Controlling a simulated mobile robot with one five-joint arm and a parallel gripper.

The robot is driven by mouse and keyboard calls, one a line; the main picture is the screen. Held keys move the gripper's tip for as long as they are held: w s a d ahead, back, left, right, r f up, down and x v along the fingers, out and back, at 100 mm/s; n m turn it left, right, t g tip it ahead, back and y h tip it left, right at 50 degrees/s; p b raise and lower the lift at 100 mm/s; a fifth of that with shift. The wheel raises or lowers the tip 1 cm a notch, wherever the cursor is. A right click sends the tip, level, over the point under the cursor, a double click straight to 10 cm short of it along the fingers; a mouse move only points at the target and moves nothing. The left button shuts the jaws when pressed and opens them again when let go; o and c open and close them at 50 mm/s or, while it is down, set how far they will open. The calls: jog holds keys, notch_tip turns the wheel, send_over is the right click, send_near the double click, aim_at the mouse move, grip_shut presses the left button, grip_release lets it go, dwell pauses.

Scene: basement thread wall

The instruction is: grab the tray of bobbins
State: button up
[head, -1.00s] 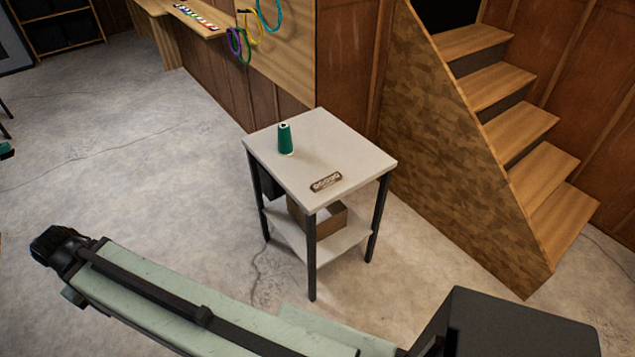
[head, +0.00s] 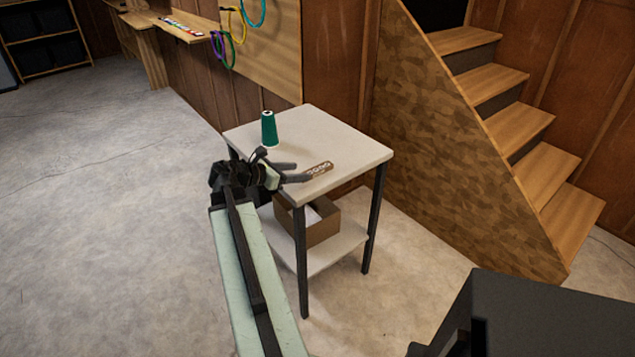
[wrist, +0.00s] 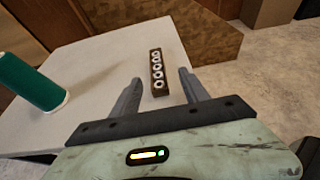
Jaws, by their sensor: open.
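The tray of bobbins is a small narrow brown tray (head: 319,168) with a row of several pale round bobbins. It lies near the front edge of the small white-topped table. In the wrist view the tray (wrist: 157,72) points away from me, beyond and between my fingertips. My gripper (head: 301,172) is open and empty at the table's front left edge, just left of the tray. Its two grey fingers (wrist: 160,80) also show in the wrist view, one to each side of the tray's near end. I cannot tell their height above the tabletop.
A green thread cone (head: 268,128) stands on the table (head: 345,140), behind and left of the tray. An open cardboard box (head: 322,221) sits on the table's lower shelf. Wooden stairs (head: 490,90) rise at the right. The floor at left is clear.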

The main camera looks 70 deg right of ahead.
aim_at(315, 170)
jog(key=b+x, duration=0.3)
jog(key=x, duration=0.4)
jog(key=shift+d+f, duration=0.15)
jog(key=shift+d, duration=0.3)
grip_shut()
